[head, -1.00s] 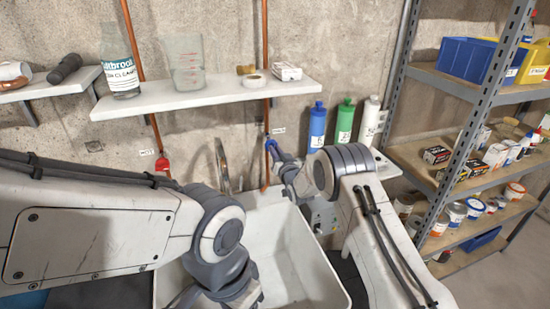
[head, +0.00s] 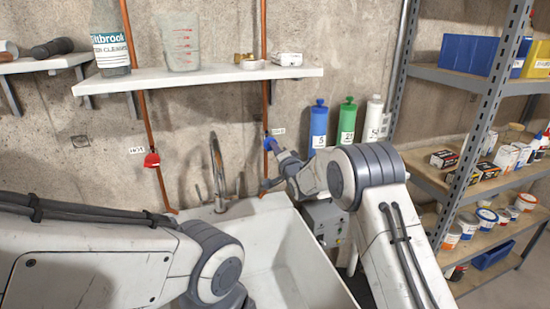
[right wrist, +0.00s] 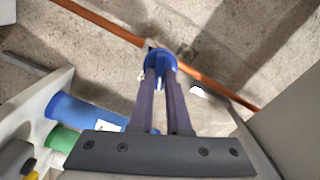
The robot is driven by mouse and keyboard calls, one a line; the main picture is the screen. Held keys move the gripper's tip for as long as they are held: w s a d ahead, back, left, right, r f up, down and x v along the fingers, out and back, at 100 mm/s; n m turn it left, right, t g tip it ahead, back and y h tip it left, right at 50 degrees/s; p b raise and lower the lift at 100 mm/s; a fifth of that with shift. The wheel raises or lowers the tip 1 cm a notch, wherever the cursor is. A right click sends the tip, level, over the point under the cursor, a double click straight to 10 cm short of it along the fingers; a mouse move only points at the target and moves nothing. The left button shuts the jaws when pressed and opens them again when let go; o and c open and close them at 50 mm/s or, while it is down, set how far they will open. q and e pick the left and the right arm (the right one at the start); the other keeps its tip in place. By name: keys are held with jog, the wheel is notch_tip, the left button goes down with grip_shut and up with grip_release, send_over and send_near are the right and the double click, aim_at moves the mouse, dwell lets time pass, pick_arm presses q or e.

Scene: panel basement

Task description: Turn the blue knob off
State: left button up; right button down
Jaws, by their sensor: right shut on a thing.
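The blue knob (head: 267,143) sits on the right-hand copper pipe, on the concrete wall behind the sink. It also shows in the right wrist view (right wrist: 160,64), at the tips of the fingers. My right gripper (head: 274,152) is shut on the knob, one finger on each side, and its fingers partly cover it. The knob's exact angle is hard to tell. My left arm reaches in low on the left, over the sink; its gripper is not visible.
A red knob (head: 151,160) labelled HOT is on the left pipe. A faucet (head: 217,172) rises behind the white sink (head: 275,250). A wall shelf (head: 205,78) hangs above. Blue, green and white bottles (head: 347,123) stand right of the knob, near a metal rack (head: 470,125).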

jog(key=shift+d+f+m+b, duration=0.15)
jog(key=shift+m+b, duration=1)
jog(key=shift+m, duration=1.15)
jog(key=c, duration=0.9)
grip_release()
jog(key=b+v, duration=0.3)
jog(key=v, duration=0.7)
jog(key=shift+s, duration=0.2)
